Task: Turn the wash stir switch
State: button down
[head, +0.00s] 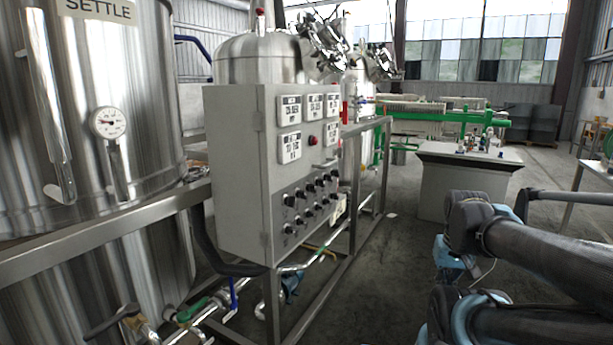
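A grey control cabinet (233,170) stands at the picture's centre left on a metal frame. Its front carries two rows of small black rotary switches (290,200), with several white display panels (290,108) and a red button (313,141) above them. The switch labels are too small to read, so I cannot tell which one is the wash stir switch. My arm shows at the lower right, apart from the cabinet. My gripper cannot be made out in this view.
A large steel tank (150,110) marked SETTLE, with a dial gauge (108,122), fills the left. A steel rail (100,235) runs before it. Pipes and valves (190,310) lie low below the cabinet. A grey bench (455,190) stands back right. Floor between cabinet and bench is open.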

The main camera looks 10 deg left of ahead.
aim_at(290, 201)
jog(key=u, duration=0.05)
jog(key=k, duration=1.2)
jog(key=u, duration=0.75)
jog(key=i, duration=1)
jog(key=z, duration=0.05)
